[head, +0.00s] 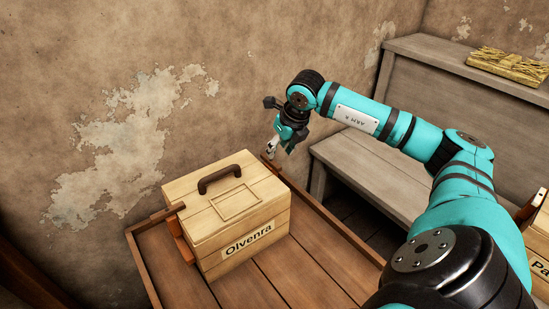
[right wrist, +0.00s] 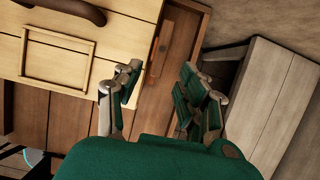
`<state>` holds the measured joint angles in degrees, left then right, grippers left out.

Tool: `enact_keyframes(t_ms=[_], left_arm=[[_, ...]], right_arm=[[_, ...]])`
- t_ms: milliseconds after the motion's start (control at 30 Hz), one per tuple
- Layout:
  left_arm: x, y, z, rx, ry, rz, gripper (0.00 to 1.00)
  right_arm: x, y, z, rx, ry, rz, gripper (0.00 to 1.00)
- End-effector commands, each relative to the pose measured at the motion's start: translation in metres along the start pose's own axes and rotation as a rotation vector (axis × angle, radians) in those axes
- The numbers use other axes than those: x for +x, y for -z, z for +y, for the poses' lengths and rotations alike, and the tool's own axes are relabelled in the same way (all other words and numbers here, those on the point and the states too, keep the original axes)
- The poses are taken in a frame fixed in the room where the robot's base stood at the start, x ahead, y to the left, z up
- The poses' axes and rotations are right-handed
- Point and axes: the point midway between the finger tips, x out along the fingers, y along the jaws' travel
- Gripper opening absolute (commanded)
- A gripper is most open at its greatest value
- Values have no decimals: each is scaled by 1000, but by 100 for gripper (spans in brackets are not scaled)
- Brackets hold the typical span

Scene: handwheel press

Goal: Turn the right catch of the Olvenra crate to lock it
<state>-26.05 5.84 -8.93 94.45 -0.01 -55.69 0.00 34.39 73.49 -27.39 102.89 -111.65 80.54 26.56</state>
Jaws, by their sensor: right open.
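The Olvenra crate (head: 240,215) is a pale wooden box with a closed lid and a dark brown handle (head: 219,178). Its right catch (head: 269,161) is a small brown wooden piece at the crate's far right side, partly hidden in the head view. In the right wrist view the right catch (right wrist: 160,50) lies beside the crate's edge, ahead of the gap between the fingers. My right gripper (head: 279,148) is open above that side, pointing down. In its wrist view the open fingers (right wrist: 160,80) hold nothing. My left gripper is not in view.
The crate stands on a brown table with a raised rim (head: 315,228). Its left catch (head: 180,238) shows on the left side. A grey wooden bench (head: 375,170) stands to the right, and the wall is close behind. Another labelled crate (head: 540,240) shows at the right edge.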

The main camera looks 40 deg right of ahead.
Motion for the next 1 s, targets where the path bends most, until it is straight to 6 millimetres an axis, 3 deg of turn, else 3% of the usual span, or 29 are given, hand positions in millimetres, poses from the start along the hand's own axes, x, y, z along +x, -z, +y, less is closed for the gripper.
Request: enact_keyframes(t_ms=[100, 300, 733, 1000], left_arm=[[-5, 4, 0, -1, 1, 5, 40], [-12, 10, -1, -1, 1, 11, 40], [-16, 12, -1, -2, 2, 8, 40], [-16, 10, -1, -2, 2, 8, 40]], right_arm=[[27, 1, 0, 2, -2, 3, 40], [54, 1, 0, 1, -1, 2, 40], [64, 0, 0, 0, 1, 1, 40], [64, 0, 0, 0, 1, 1, 6]])
